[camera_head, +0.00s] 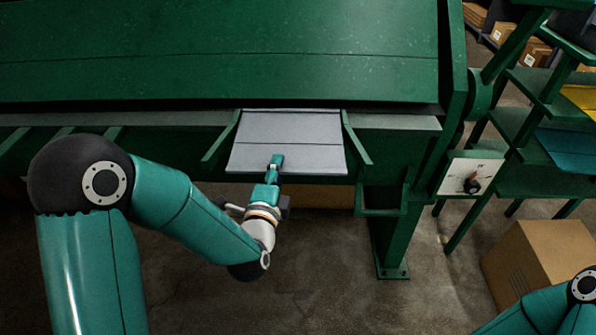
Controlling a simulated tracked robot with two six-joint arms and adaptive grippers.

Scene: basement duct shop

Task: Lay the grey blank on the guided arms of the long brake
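The grey blank (290,128) is a flat light-grey sheet with a dark line across it. It lies between two green guided arms, the left one (219,140) and the right one (358,140), at the front of the green long brake (230,75). Its far edge is at the brake's jaw. My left gripper (276,163) is at the middle of the blank's near edge, with one teal finger over its top face. It appears shut on that edge; the finger below is hidden. My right gripper is out of view; only part of my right arm shows at bottom right.
A dial plate (471,176) with a dark knob is on the brake's right side. A cardboard box (540,258) stands on the floor at right. Green shelving (545,170) with yellow and blue sheets stands behind it. The concrete floor in front is clear.

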